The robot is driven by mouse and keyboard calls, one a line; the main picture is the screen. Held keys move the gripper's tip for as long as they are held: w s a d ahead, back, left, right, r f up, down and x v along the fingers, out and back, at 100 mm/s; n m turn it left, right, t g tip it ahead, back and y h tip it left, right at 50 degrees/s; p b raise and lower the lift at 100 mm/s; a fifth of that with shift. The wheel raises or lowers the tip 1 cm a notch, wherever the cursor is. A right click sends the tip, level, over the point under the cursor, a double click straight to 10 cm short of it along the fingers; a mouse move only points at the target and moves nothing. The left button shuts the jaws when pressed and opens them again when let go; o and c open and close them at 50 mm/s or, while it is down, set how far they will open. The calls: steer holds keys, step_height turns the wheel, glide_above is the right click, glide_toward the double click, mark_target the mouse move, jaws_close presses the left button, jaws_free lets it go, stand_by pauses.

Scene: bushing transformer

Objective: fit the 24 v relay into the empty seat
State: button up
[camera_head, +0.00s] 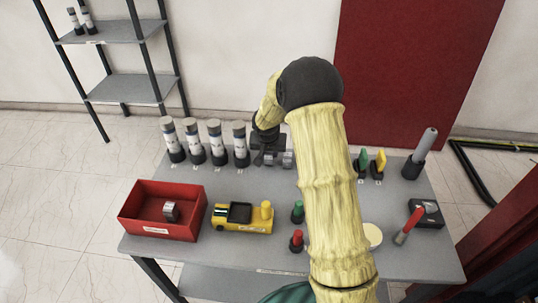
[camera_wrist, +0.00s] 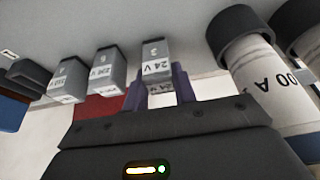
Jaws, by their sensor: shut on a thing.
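Grey block relays marked 24 V stand in a row in the wrist view. The relay numbered 3 (camera_wrist: 156,58) lies between my gripper's purple fingers (camera_wrist: 158,80), which are shut on it. Two more relays, the middle one (camera_wrist: 107,70) and the left one (camera_wrist: 69,82), stand to its left, outside the fingers. In the head view my gripper (camera_head: 267,148) is at the back of the table, over small grey blocks (camera_head: 287,160). I cannot make out the empty seat; my arm hides part of the table.
Several labelled cylinders (camera_head: 217,143) stand beside my gripper to the left. A red bin (camera_head: 150,225) and a yellow toy-like block (camera_head: 243,217) are at the front left. Green and yellow upright pieces (camera_head: 379,163) stand right of my arm.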

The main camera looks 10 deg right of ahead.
mark_target(270, 153)
step_height(270, 153, up, 9)
steer(key=shift+r, duration=0.1)
stand_by(0.3)
steer(key=shift+r+p, duration=0.1)
steer(key=shift+p, duration=0.35)
steer(key=s+r+n+y+p, duration=0.1)
steer(key=s+r+n+p, duration=0.2)
steer(key=p, duration=2.2)
steer(key=s+r, duration=0.3)
steer(key=s, duration=0.5)
steer(key=shift+r+n+p, duration=0.3)
steer(key=shift+r+p, duration=0.05)
steer(key=shift+p, duration=0.05)
steer(key=shift+w, duration=0.1)
